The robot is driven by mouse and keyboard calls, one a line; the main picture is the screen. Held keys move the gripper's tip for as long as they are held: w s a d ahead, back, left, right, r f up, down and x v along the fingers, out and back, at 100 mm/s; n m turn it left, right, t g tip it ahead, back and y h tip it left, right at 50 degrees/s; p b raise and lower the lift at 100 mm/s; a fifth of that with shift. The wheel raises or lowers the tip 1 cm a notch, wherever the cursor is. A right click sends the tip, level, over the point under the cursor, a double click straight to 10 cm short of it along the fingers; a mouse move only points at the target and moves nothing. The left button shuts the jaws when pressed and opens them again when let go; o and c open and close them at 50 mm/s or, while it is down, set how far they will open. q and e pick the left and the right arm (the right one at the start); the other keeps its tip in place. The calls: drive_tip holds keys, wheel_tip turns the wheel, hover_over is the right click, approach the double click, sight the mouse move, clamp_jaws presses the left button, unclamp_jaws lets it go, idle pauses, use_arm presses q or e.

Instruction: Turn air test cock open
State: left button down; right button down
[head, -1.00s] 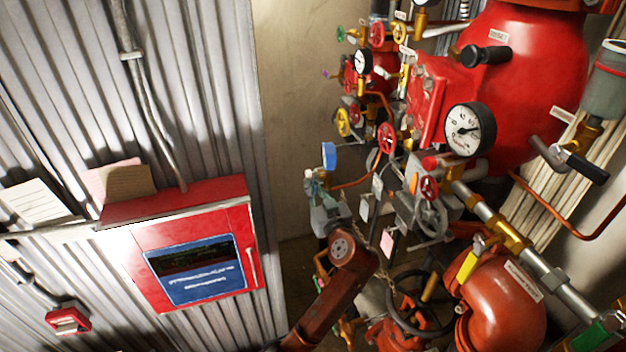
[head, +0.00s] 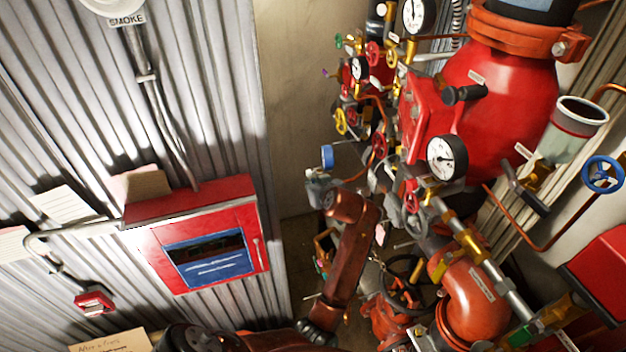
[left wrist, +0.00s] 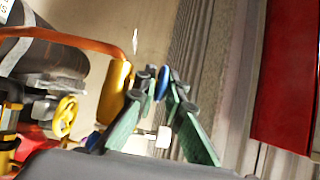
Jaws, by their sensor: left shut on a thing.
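My left gripper (head: 322,186) is at the end of my red-brown arm, in front of the valve cluster and small in the head view. In the left wrist view its green fingers (left wrist: 158,88) are shut with their tips around a small blue handle (left wrist: 162,82). A blue piece (head: 327,157) also shows just above the gripper in the head view. I cannot read a label marking the air test cock, and the fingers hide part of what they hold. My right gripper is not in view.
A red cabinet (head: 235,225) hangs on the corrugated wall at left. Red, yellow and green handwheels, gauges (head: 446,158) and copper pipes crowd the space right of the gripper. A large red vessel (head: 505,110) stands behind them. Bare wall (head: 290,100) lies left of the cluster.

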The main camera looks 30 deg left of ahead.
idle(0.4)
use_arm(q)
drive_tip(key=c, duration=2.3)
unclamp_jaws()
